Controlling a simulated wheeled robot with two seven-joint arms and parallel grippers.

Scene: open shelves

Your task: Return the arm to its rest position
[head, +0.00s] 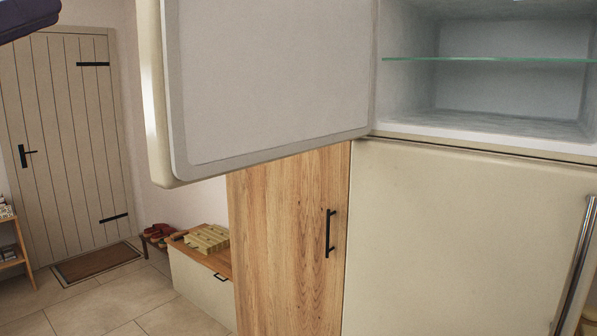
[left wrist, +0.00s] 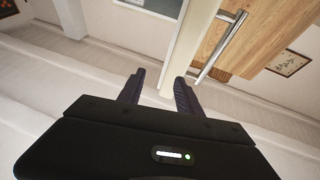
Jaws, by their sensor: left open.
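My left gripper (left wrist: 159,88) shows in the left wrist view, with its two dark fingers spread apart and nothing held between them. Beyond the fingers is the edge of a pale door (left wrist: 190,50) with a metal bar handle (left wrist: 222,44). The handle lies past the right finger; I cannot tell the exact gap. In the head view a dark piece, probably my left arm, shows at the top left corner, but no gripper is visible there. My right gripper is in neither view.
An open upper fridge door (head: 270,85) swings out in the head view, beside a lit compartment with a glass shelf (head: 480,59). The lower fridge door (head: 450,240) is shut. A wooden cabinet (head: 285,240), low bench (head: 200,280) and room door (head: 65,140) stand left.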

